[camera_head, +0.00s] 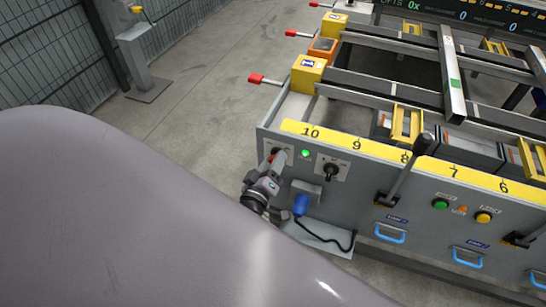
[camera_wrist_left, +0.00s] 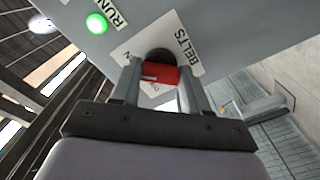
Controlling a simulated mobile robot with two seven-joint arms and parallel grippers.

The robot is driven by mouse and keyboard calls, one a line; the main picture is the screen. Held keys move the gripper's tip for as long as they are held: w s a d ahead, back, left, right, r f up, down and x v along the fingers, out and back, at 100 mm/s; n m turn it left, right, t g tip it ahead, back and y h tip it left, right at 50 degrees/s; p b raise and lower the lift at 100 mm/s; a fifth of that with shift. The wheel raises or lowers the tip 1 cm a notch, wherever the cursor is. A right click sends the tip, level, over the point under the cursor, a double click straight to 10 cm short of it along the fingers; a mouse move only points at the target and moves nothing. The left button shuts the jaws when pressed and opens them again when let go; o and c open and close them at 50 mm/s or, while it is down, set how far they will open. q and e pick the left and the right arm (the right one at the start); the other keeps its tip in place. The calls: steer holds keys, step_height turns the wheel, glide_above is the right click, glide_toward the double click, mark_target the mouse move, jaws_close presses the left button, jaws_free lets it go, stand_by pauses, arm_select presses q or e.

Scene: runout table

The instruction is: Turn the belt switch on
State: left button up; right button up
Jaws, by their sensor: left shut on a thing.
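The belt switch (camera_wrist_left: 157,74) is a red handle on a dark round base, on a plate labelled BELTS in the left wrist view. My left gripper (camera_wrist_left: 155,82) is shut on the red handle, with one finger on each side of it. In the head view my left gripper (camera_head: 277,162) is at the left end of the grey front panel (camera_head: 358,178), and it mostly hides the switch there. The right gripper does not show.
A lit green lamp (camera_head: 305,153) and a black rotary switch (camera_head: 331,172) are just right of my gripper. A blue plug (camera_head: 300,205) with a black cable sits below. A black-knobbed lever (camera_head: 408,165) rises further right. Open floor (camera_head: 205,90) lies left.

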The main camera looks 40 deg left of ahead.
arm_select(q)
steer(key=shift+m, duration=0.3)
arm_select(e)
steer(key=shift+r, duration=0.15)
arm_select(q)
steer(key=o, duration=1.1)
steer(key=shift+c, duration=0.2)
steer(key=v, duration=0.7)
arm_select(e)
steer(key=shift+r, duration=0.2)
